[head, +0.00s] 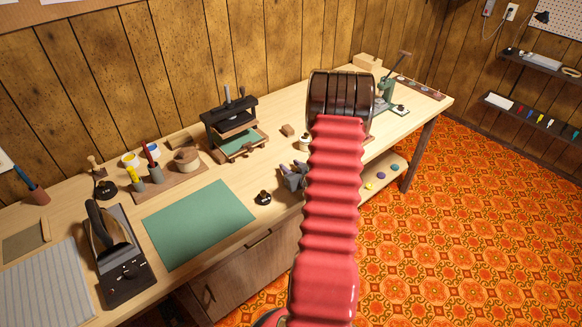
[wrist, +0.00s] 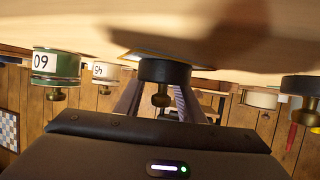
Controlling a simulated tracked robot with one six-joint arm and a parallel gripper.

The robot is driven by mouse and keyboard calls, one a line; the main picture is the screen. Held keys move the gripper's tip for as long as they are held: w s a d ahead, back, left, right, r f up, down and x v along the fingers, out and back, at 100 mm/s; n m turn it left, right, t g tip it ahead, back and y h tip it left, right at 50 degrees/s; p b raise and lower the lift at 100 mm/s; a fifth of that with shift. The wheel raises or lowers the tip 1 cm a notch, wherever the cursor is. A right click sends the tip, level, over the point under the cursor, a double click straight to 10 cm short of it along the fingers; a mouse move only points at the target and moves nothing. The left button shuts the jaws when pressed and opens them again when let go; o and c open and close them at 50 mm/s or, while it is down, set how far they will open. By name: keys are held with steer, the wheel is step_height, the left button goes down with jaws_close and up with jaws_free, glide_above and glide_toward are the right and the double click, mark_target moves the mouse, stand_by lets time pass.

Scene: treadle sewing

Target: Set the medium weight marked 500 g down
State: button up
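The wrist view is upside down, with the bench top along its upper edge. In it a dark round weight with a brass knob (wrist: 164,72) is at the middle, its knob between my gripper's fingers (wrist: 160,98). A gap shows on each side of the knob, so the fingers look open; the fingertips are partly hidden behind the weight. I cannot read a 500 g mark. A pale yellow-edged patch on the bench shows beside its base. In the head view my gripper (head: 293,177) is partly hidden by my red arm, and this weight is not visible.
Another black weight (wrist: 302,88) with a brass knob stands at right; it appears near the green mat (head: 200,222) in the head view (head: 263,198). A green brass-knobbed cylinder (wrist: 56,66) stands at left. A press (head: 232,125) stands behind. The bench's front edge is near my gripper.

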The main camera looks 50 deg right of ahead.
steer(key=shift+a, duration=0.1)
steer(key=shift+r, duration=0.45)
steer(key=v, duration=1.2)
steer(key=shift+r, duration=0.15)
